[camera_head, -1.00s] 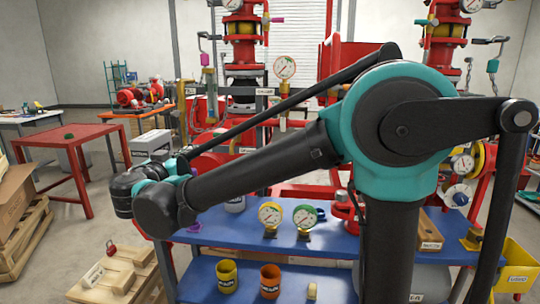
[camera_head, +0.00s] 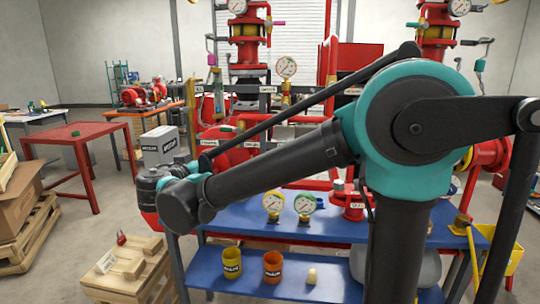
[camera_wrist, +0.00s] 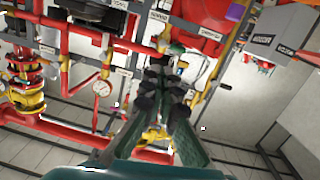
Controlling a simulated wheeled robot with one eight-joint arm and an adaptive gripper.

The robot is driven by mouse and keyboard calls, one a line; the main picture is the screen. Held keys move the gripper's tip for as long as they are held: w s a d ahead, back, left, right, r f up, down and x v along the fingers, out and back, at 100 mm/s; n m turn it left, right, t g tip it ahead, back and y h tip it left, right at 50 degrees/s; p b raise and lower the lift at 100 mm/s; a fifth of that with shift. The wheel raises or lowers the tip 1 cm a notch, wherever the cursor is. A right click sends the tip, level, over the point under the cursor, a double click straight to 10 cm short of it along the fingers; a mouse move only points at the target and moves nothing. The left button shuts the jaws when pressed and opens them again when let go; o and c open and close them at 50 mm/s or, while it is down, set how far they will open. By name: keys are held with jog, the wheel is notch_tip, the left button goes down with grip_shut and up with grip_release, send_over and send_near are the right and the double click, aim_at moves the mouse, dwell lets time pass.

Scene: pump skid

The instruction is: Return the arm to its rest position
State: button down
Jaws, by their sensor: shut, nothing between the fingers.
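My arm crosses the head view from the right, with its teal shoulder joint large in front and its forearm reaching down to the left. The forearm ends in a bent wrist above the left end of the blue bench (camera_head: 335,229). My gripper's fingers are not clear in the head view. In the wrist view my gripper (camera_wrist: 165,86) has its dark green and black fingers together, with nothing between them. It points toward the red pipework of the skid, and I cannot tell how far off that is.
Two gauges (camera_head: 273,204) stand on the bench's upper shelf. A yellow cup (camera_head: 231,261) and an orange cup (camera_head: 272,267) are on the lower shelf. A red table (camera_head: 82,143) and a wooden pallet (camera_head: 30,232) are at left.

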jog(key=d+f+g+h, duration=0.1)
jog(key=d+f+g, duration=0.2)
jog(key=d+f, duration=0.45)
jog(key=d+f+g, duration=0.2)
jog(key=d+f, duration=0.2)
jog(key=d, duration=0.7)
jog(key=d+f+g+h, duration=0.1)
jog(key=d+f+g, duration=0.2)
jog(key=d+f, duration=0.45)
jog(key=s+d+f+g+y, duration=0.2)
jog(key=s+d+f, duration=0.4)
jog(key=s, duration=0.2)
jog(key=s+d+f+n+g+y, duration=0.1)
jog(key=s+d+f+g+y, duration=0.1)
jog(key=s+d+f, duration=0.4)
jog(key=s+f+y, duration=0.1)
jog(key=s, duration=0.2)
jog(key=shift+f, duration=0.3)
